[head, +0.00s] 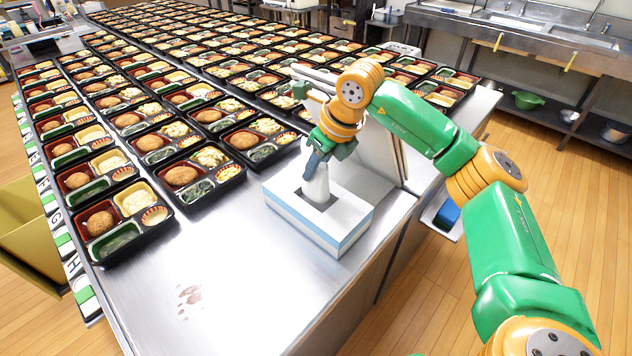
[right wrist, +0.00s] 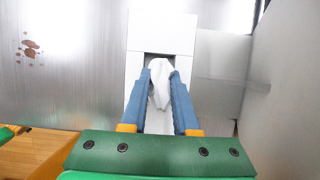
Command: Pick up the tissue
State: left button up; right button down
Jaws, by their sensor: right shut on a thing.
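A white and light-blue tissue box (head: 330,228) stands on the steel table near its right edge. A white tissue (head: 318,186) sticks up from the opening in the box top. My right gripper (head: 318,165) is above the box, its blue fingers shut on the tissue. In the right wrist view the tissue (right wrist: 160,85) sits between the two fingertips (right wrist: 161,82), with the box (right wrist: 148,45) behind it. I cannot tell whether the tissue's lower end is still inside the box. My left gripper is not in view.
Rows of black bento trays (head: 120,225) with food fill the left and back of the table. A reddish-brown stain (head: 189,295) marks the bare steel at the front. A pale upright panel (head: 374,135) stands just behind the box.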

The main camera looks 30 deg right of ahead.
jog(key=w+a+r, duration=0.3)
jog(key=a+r, duration=0.6)
jog(key=a, duration=0.4)
jog(key=shift+a+r, duration=0.4)
